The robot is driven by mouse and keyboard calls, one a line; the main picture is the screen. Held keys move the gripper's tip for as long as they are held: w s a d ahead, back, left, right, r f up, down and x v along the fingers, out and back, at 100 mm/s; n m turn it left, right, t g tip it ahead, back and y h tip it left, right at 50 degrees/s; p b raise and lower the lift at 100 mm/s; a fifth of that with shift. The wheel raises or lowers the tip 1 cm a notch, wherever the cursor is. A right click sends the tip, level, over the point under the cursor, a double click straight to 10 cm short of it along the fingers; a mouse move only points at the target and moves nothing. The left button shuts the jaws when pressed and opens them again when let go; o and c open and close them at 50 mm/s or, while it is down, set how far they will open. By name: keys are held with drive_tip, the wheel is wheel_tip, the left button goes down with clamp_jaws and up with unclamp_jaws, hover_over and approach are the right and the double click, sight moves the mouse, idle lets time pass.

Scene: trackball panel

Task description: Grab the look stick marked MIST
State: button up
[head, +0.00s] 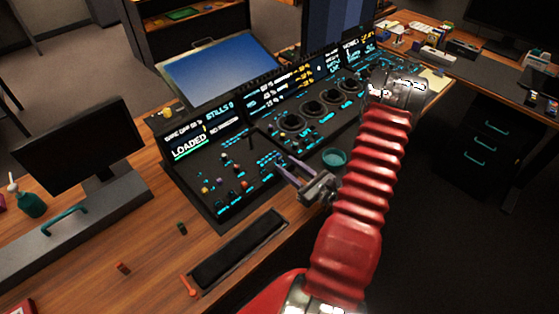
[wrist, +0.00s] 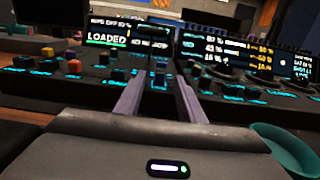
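My gripper (head: 283,163) is over the dark control panel in the head view, its two purple-grey fingers pointing left across it. In the wrist view my gripper (wrist: 159,82) is open, with a clear gap between the fingers. A dark upright stick (wrist: 158,56) shows in that gap, beyond or near the fingertips; its exact distance is unclear. Nothing appears gripped. The label MIST cannot be read in either view, so I cannot tell whether this is the marked stick.
The panel carries several small knobs, including a red one (wrist: 74,67), and a lit LOADED screen (head: 190,145). A teal round bowl-like part (head: 334,157) lies right of my gripper. A monitor (head: 78,146) stands at left.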

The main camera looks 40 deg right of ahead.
sight(280, 160)
idle(0.3)
drive_tip(key=shift+w, duration=2.6)
drive_tip(key=shift+c, duration=0.6)
clamp_jaws()
